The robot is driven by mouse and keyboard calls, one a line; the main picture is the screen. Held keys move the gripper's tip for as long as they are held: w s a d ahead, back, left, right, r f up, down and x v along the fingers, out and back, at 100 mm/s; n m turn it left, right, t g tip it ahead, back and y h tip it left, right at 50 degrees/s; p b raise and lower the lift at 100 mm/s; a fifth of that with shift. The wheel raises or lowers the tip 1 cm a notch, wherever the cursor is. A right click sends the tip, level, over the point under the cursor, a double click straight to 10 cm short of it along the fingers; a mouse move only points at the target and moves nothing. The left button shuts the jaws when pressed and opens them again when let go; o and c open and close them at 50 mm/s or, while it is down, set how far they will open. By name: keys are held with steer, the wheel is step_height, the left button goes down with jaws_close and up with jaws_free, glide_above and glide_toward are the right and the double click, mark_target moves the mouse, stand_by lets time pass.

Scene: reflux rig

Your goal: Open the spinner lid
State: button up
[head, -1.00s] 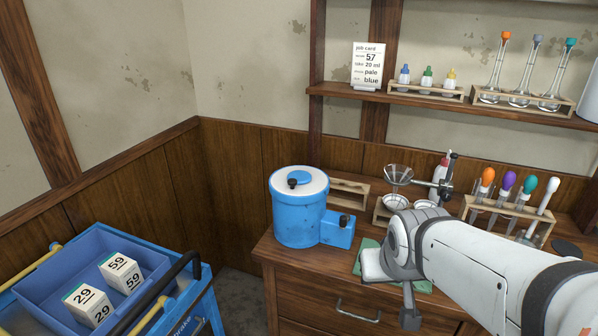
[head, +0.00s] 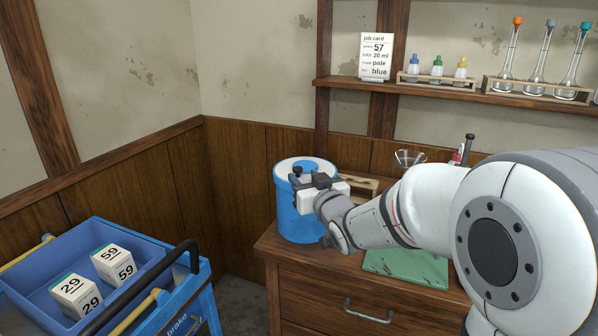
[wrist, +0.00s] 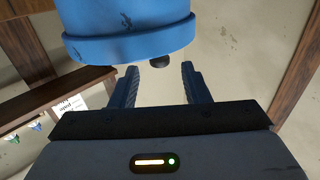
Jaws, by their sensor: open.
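The spinner (head: 296,218) is a blue drum with a white, blue-rimmed lid (head: 318,163) on top, standing at the bench's left end. A small black knob (head: 297,171) shows on the lid. My gripper (head: 305,181) is at the lid's front right, close to the knob, open and empty. In the wrist view, which looks upside down, the knob (wrist: 160,61) shows just past the blue rim, ahead of and between my two open fingers (wrist: 160,72). I cannot see the fingers touching it. The lid looks seated. My arm hides the drum's right side and its side box.
My arm spans the bench's right part, covering most of the racks there. A green mat (head: 405,268) lies on the bench. A job card (head: 375,57) and small bottles (head: 437,66) stand on the shelf above. A blue cart tray (head: 140,250) with two boxes is at left.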

mark_target(300, 172)
steer(key=x, duration=0.5)
steer(key=shift+w, duration=0.15)
jaws_close()
stand_by(0.4)
